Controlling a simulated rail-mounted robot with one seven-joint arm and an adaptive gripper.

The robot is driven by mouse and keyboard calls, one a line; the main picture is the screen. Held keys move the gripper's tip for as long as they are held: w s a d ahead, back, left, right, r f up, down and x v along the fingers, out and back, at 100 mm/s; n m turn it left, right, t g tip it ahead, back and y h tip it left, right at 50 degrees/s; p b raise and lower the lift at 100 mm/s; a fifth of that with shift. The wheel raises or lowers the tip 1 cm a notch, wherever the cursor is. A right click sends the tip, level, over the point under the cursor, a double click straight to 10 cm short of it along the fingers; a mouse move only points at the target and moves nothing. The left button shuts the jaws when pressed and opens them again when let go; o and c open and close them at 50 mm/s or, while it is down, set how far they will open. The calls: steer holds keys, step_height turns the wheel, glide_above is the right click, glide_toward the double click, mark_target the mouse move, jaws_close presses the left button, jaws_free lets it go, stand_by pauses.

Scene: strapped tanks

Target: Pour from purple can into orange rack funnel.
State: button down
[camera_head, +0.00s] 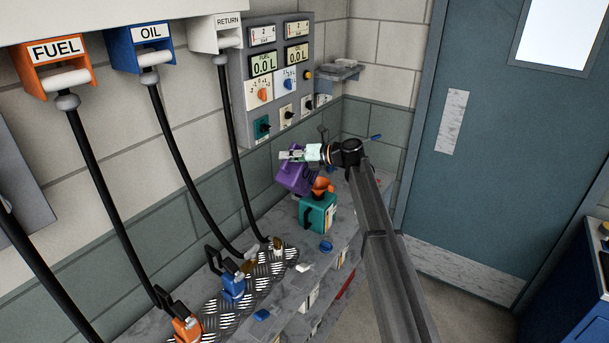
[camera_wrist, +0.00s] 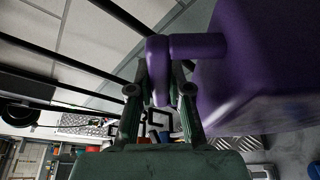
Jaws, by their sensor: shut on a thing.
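The purple can (camera_head: 296,178) is held up at the far end of the bench and looks tilted in the head view. My gripper (camera_head: 292,155) is shut on its handle. In the wrist view, the fingers (camera_wrist: 160,95) close around the purple handle, and the can's body (camera_wrist: 265,70) fills the upper right. An orange funnel (camera_head: 322,187) stands on top of a teal can (camera_head: 317,213), just right of and below the purple can. The purple can's spout and any liquid flow cannot be made out.
The grey bench (camera_head: 279,310) holds orange and blue nozzles on a tread plate (camera_head: 259,283). Hoses hang from the FUEL (camera_head: 57,58), OIL (camera_head: 140,45) and RETURN (camera_head: 216,34) holders. A control panel (camera_head: 278,80) is on the wall behind. A blue door (camera_head: 500,160) stands right.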

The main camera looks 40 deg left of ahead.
mark_target(284, 175)
steer(key=shift+s+d+f+n+t, duration=0.1)
steer(key=shift+s+f+n+t, duration=0.3)
steer(key=shift+s+n, duration=0.3)
step_height(284, 175, down, 5)
steer(key=n+t+b, duration=0.1)
steer(key=n+b, duration=0.1)
steer(key=b, duration=0.2)
steer(key=shift+s+n+t+h, duration=0.1)
steer(key=shift+n+t+h, duration=0.2)
steer(key=shift+n, duration=0.1)
steer(key=shift+f+n+b, duration=0.4)
steer(key=shift+f+b, duration=0.1)
steer(key=shift+b, duration=0.1)
